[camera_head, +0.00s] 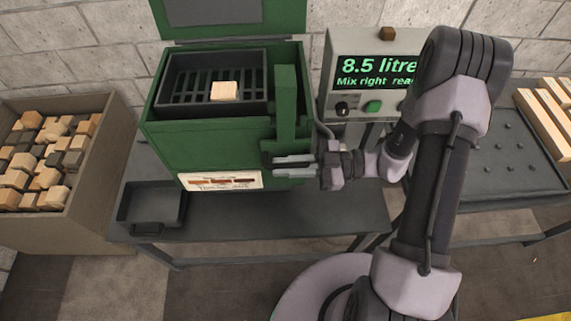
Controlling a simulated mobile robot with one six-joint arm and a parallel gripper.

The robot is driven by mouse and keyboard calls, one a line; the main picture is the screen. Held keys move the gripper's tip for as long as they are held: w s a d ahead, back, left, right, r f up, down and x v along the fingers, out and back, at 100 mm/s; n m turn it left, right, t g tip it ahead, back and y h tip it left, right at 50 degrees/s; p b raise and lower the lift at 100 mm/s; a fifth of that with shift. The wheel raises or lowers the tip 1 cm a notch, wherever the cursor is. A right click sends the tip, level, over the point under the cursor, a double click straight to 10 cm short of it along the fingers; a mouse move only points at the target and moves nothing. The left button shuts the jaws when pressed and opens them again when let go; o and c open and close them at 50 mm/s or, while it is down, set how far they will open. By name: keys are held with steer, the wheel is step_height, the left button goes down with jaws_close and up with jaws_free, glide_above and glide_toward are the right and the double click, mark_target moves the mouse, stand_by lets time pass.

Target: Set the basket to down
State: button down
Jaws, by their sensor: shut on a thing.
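The basket (214,108) is a dark slatted tray in the open top of a green machine (205,150). One pale wooden block (224,91) lies in it. An upright green bar (287,105) stands to the right of the basket on the machine's front. My gripper (290,161) reaches in from the right at the lower end of this bar. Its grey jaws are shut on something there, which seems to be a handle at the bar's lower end. The jaws hide the held part.
A box of wooden blocks (65,205) stands at the left. An empty dark tray (150,204) lies on the grey bench (255,224). A display unit (352,75) reads "8.5 litre" behind my arm. A dark studded table (505,160) is at the right.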

step_height(320, 180, down, 14)
steer(key=b, duration=0.4)
steer(key=shift+r+b, duration=0.25)
steer(key=shift+b, duration=0.15)
steer(key=c, duration=1.5)
jaws_free()
steer(key=shift+o, duration=0.5)
steer(key=shift+d, duration=0.1)
steer(key=d+p, duration=0.2)
steer(key=d, duration=1.5)
steer(key=shift+s+d, duration=0.15)
steer(key=shift+s, duration=0.2)
